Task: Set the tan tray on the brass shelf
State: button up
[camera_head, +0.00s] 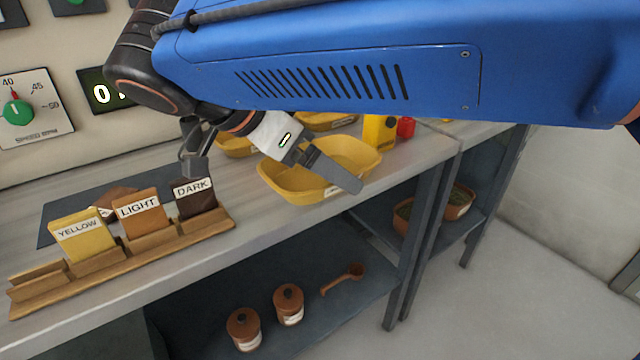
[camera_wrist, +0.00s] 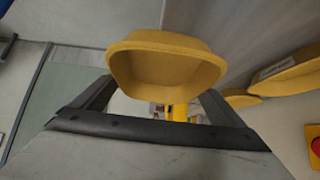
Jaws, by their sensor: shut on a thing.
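The tan tray (camera_head: 290,184), a yellow-tan open dish with flared sides, is at the front of the bench top. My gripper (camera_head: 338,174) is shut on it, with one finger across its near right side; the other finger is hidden. In the wrist view the tray (camera_wrist: 165,68) is between the tips of the two widely spaced fingers. I cannot tell whether it touches the bench or is lifted. No shelf is clearly brass in these frames.
Similar yellow trays (camera_head: 237,146) stand behind on the bench (camera_head: 420,158), with a yellow and a red container (camera_head: 405,127). Labelled cards (camera_head: 142,214) stand in a wooden rack at left. The lower shelf (camera_head: 225,300) holds lidded jars and a scoop. Brown bowls (camera_head: 458,205) are at right.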

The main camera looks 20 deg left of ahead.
aim_at(310, 180)
jog(key=shift+f, duration=2.2)
jog(key=shift+f, duration=0.25)
jog(key=o, duration=0.8)
jog(key=shift+r, duration=0.15)
